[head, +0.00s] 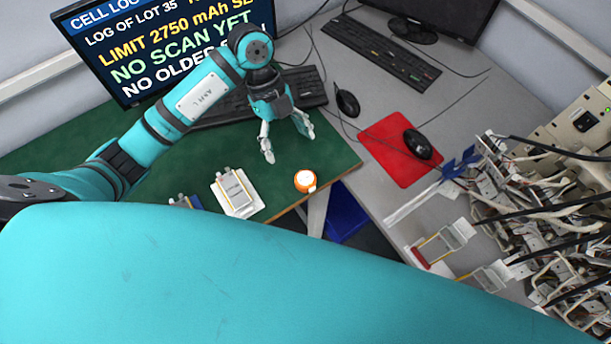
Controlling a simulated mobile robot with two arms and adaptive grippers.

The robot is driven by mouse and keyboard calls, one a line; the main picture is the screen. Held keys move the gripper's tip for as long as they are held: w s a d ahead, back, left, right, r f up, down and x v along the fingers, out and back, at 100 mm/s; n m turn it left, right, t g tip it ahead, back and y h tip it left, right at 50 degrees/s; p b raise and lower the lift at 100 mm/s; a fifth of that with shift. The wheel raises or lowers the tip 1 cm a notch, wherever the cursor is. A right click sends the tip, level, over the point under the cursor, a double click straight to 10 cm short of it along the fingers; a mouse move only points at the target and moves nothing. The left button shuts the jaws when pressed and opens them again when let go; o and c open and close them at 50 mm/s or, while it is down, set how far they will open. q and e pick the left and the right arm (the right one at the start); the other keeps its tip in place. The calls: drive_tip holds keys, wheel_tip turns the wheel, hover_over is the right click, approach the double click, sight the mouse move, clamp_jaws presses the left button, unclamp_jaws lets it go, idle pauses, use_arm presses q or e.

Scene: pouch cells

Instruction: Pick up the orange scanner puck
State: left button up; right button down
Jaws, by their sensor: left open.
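The orange scanner puck (305,181) has a white round top and sits on the green mat (215,153), close to its right front edge. My left gripper (289,150) points down above the mat, its two fingers apart with nothing between them. It is beyond the puck and a little to its left in the picture, apart from it. My right gripper is not in view; a large teal part of my own arm covers the bottom of the picture.
A white cell tray (237,193) lies left of the puck. A screen (165,40) and keyboard (300,85) stand behind my left arm. A black mouse (347,102) and a red mat (399,150) with another mouse (418,144) lie right. Cabled racks (560,200) crowd the far right.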

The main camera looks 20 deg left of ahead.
use_arm(q)
drive_tip(key=p, duration=0.1)
hover_over(305, 177)
drive_tip(key=a, duration=0.2)
wheel_tip(305, 177, down, 6)
drive_tip(key=shift+w+f, duration=0.15)
drive_tip(key=shift+f, duration=0.1)
drive_tip(key=shift+d+f+p, duration=0.2)
drive_tip(key=shift+f+p, duration=0.1)
drive_tip(key=shift+f, duration=0.2)
drive_tip(key=x, duration=0.3)
drive_tip(key=p+x, duration=0.1)
drive_tip(key=shift+w+f, duration=0.2)
drive_tip(key=shift+f, duration=0.05)
drive_tip(key=c, duration=1.3)
drive_tip(key=shift+r, duration=0.1)
